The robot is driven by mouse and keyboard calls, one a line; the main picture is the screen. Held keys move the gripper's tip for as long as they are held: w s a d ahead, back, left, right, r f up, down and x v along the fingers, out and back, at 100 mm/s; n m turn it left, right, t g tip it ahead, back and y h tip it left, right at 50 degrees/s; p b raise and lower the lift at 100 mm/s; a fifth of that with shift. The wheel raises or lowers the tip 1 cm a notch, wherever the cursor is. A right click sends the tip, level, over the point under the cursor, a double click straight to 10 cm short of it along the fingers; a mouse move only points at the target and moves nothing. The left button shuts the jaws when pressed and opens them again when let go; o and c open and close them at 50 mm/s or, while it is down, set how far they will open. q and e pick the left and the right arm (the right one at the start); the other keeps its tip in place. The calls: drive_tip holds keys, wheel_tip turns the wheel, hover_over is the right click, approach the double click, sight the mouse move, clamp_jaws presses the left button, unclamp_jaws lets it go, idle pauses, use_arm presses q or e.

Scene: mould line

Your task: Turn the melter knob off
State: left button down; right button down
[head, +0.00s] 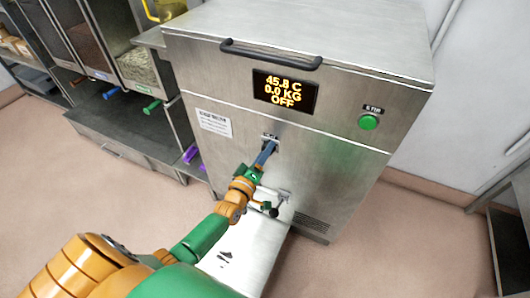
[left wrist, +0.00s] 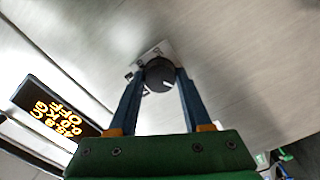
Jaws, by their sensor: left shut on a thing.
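The melter (head: 290,110) is a steel cabinet with a lid handle and a dark display (head: 284,91) that reads 45.8 C, 0.0 KG, OFF. Its round black knob (left wrist: 159,74) sits on a small pale plate on the front face. My left gripper (left wrist: 160,82) is shut on the knob, one blue finger on each side. In the head view my left gripper (head: 268,150) reaches the front face below the display and mostly hides the knob. The display (left wrist: 55,108) also shows tilted in the left wrist view. My right gripper is not in view.
A green button (head: 368,122) is at the right of the melter's front. A spout with a lever (head: 272,208) is below the knob, above a pale platform (head: 245,255). Bins with grainy contents (head: 138,68) stand at the left.

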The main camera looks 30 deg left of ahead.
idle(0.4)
use_arm(q)
drive_tip(key=shift+c, duration=1.7)
unclamp_jaws()
drive_tip(key=s+p, duration=0.1)
drive_tip(key=s, duration=0.6)
drive_tip(key=shift+d+p, duration=0.2)
drive_tip(key=shift+p, duration=0.1)
